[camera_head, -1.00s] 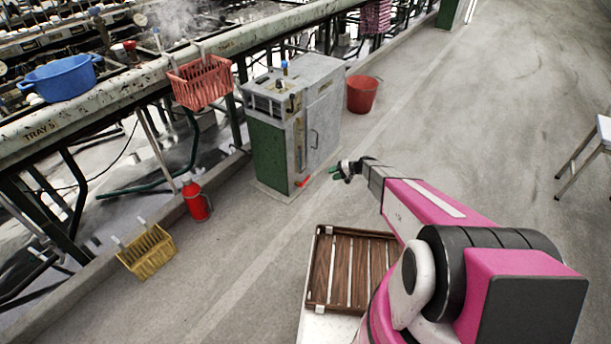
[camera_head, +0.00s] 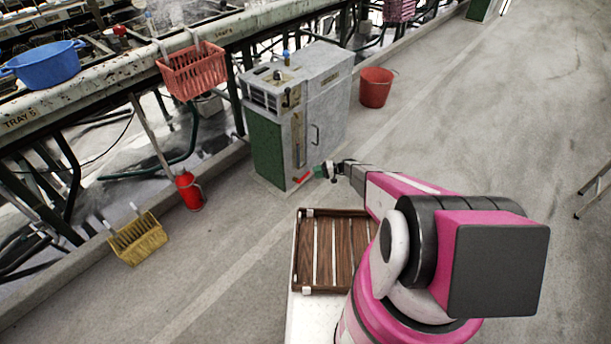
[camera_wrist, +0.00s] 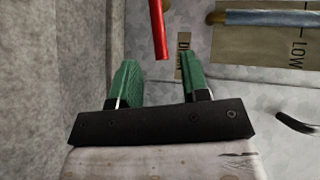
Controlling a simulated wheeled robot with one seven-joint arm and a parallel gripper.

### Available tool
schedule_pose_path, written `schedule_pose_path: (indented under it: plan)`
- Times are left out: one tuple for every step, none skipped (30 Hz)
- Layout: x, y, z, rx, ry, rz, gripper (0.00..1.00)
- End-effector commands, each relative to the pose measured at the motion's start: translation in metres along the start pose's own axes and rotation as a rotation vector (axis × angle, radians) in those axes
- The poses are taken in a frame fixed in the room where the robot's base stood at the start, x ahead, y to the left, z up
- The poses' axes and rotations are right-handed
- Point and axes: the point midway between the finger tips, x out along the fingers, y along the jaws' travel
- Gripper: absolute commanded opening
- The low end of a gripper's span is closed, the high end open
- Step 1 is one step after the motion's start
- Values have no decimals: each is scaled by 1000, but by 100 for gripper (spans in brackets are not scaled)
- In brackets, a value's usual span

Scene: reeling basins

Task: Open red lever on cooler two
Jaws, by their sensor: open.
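The cooler (camera_head: 325,105) is a grey metal cabinet with a green side, standing on the floor beside the trough. Its red lever (camera_head: 303,178) is low on the front, near the bottom corner. My gripper (camera_head: 321,172) is just right of the lever, its green fingers apart. In the wrist view, the red lever (camera_wrist: 158,28) hangs into view from the top, and its lower end lines up with the gap between the fingertips of my open gripper (camera_wrist: 158,68). I cannot tell whether they touch. No number on the cooler is readable.
A red bucket (camera_head: 376,88) stands right of the cooler. A red extinguisher-like can (camera_head: 189,192) and a yellow basket (camera_head: 139,238) are at left. A red basket (camera_head: 193,72) hangs on the trough (camera_head: 120,82). A slatted wooden tray (camera_head: 300,250) is in front.

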Motion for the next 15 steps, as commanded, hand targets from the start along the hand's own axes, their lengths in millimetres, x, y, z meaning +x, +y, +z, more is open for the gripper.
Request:
schedule_pose_path:
  plan:
    - [11, 0, 0, 0, -2, -1, 42]
    - [16, 0, 0, 0, -2, -1, 42]
    - [23, 0, 0, 0, -1, 0, 42]
    - [28, 0, 0, 0, -1, 1, 42]
    - [33, 0, 0, 0, -2, 1, 42]
    - [39, 0, 0, 0, -2, 1, 42]
    - [43, 0, 0, 0, -1, 0, 42]
    - [47, 0, 0, 0, -1, 0, 42]
    - [51, 0, -1, 0, 0, 0, 42]
    - [54, 0, -1, 0, 0, 0, 42]
    - [57, 0, 0, 0, 0, 0, 42]
    - [60, 0, 0, 0, 0, 0, 42]
    - [61, 0, 0, 0, 0, 1, 42]
    - [63, 0, 0, 0, 0, 1, 42]
    - [64, 0, 0, 0, 0, 1, 42]
